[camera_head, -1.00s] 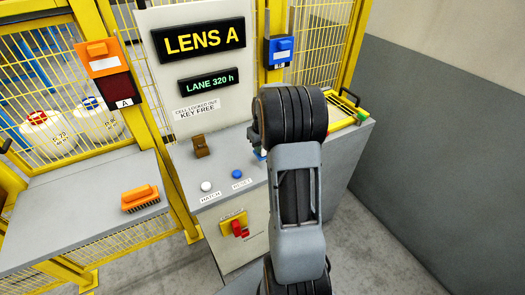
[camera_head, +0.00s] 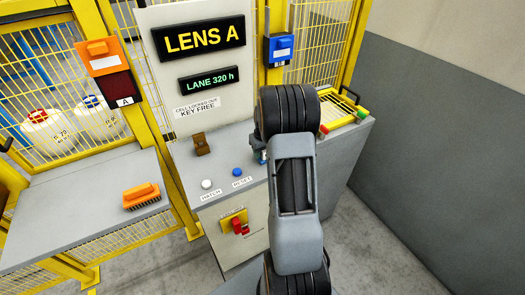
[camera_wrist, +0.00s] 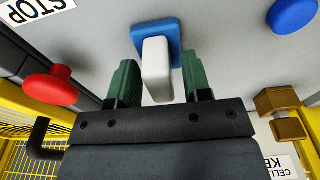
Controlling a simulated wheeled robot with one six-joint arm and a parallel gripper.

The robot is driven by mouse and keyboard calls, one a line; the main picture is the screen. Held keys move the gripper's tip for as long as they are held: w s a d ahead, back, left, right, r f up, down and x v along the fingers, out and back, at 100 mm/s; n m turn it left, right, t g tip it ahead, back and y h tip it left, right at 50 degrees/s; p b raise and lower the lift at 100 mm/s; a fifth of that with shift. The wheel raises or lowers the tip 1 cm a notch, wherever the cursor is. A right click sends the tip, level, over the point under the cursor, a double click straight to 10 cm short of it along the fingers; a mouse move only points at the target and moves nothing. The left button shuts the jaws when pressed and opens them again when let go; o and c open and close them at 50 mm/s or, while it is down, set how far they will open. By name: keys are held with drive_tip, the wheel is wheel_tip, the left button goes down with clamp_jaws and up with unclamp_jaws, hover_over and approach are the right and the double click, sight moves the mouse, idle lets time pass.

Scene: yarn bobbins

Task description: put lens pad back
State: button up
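What looks like the lens pad, a blue base (camera_wrist: 173,36) with a white upright grip (camera_wrist: 157,68), is on the grey console top in the wrist view. In the head view only a small part of it (camera_head: 262,156) shows beside my arm. My gripper (camera_wrist: 160,80) has its two green fingers on either side of the white grip. A gap shows between the grip and the right finger, so the fingers look open around it. The left finger is very close to the grip; contact there cannot be told.
The console (camera_head: 222,172) carries a brown block (camera_head: 201,145), a white button (camera_head: 207,184) and a blue button (camera_head: 237,172). A red button (camera_wrist: 50,87) stands left of the fingers. An orange brush (camera_head: 141,196) lies on the left shelf. A yellow tray (camera_head: 343,113) is at right.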

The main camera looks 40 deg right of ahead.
drive_tip(key=shift+r, duration=0.1)
drive_tip(key=r, duration=0.3)
drive_tip(key=s+r+b, duration=0.1)
drive_tip(key=r, duration=0.6)
drive_tip(key=shift+s+r, duration=0.15)
drive_tip(key=shift+r, duration=0.2)
drive_tip(key=s+a+r+t, duration=0.1)
drive_tip(key=s+a+r, duration=0.15)
drive_tip(key=a, duration=0.35)
drive_tip(key=s+a+r, duration=0.2)
drive_tip(key=a+r, duration=0.2)
drive_tip(key=a, duration=0.2)
drive_tip(key=s+a, duration=0.3)
drive_tip(key=s, duration=0.1)
drive_tip(key=s+a+n+t, duration=0.1)
drive_tip(key=s+a, duration=0.3)
drive_tip(key=s+a+t, duration=0.1)
drive_tip(key=s+a, duration=0.3)
drive_tip(key=shift+s+a+f+n, duration=0.1)
drive_tip(key=shift+f+n, duration=0.2)
drive_tip(key=shift+f, duration=0.05)
